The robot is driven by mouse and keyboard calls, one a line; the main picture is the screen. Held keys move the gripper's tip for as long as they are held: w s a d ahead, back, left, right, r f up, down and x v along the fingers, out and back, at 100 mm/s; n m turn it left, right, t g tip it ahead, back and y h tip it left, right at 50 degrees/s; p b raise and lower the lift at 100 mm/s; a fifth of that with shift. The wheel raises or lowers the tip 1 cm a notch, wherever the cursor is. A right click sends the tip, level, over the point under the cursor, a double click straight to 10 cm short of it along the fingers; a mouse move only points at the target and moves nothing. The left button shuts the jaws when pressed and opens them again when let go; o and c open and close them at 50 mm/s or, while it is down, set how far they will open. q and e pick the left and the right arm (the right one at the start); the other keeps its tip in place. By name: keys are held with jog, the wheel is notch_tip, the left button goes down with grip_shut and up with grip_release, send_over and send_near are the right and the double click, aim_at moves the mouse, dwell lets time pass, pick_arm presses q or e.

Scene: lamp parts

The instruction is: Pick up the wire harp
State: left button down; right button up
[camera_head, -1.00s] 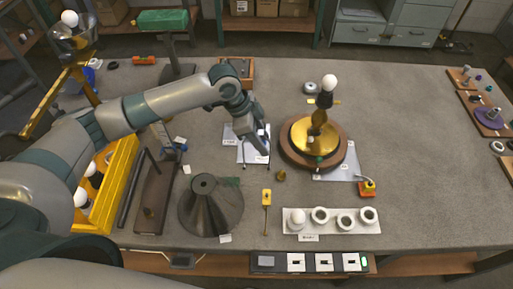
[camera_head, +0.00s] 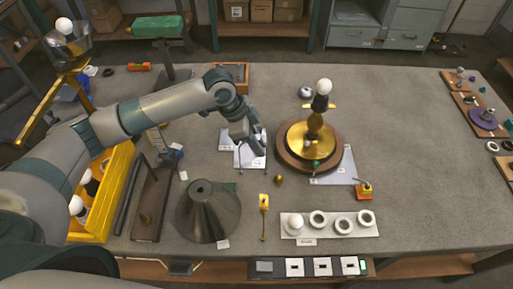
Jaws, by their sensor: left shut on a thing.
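My left gripper (camera_head: 257,148) points down over white paper sheets left of the lamp base. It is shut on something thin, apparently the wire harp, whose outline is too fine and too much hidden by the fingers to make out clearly. A brass lamp base (camera_head: 297,138) on a round wooden plinth stands just to the right, with a dark socket and white bulb (camera_head: 324,86) on top. My right gripper is not in view.
A dark cone shade (camera_head: 208,215) stands in front of the gripper. A white tray (camera_head: 330,231) with rings and a bulb lies at front. A yellow crate (camera_head: 118,190) with bulbs is at left. The table's right middle is clear.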

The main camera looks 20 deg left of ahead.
aim_at(258, 136)
pick_arm(q)
notch_tip(258, 136, up, 4)
jog(key=shift+w+f+b, duration=0.1)
jog(key=shift+f+b, duration=0.15)
jog(key=shift+b, duration=0.9)
jog(key=s+d+r+b, duration=0.3)
jog(key=d+r, duration=0.4)
jog(key=d, duration=0.4)
jog(key=shift+d+r+b, duration=0.15)
jog(key=shift+d+b, duration=0.05)
jog(key=shift+b, duration=0.25)
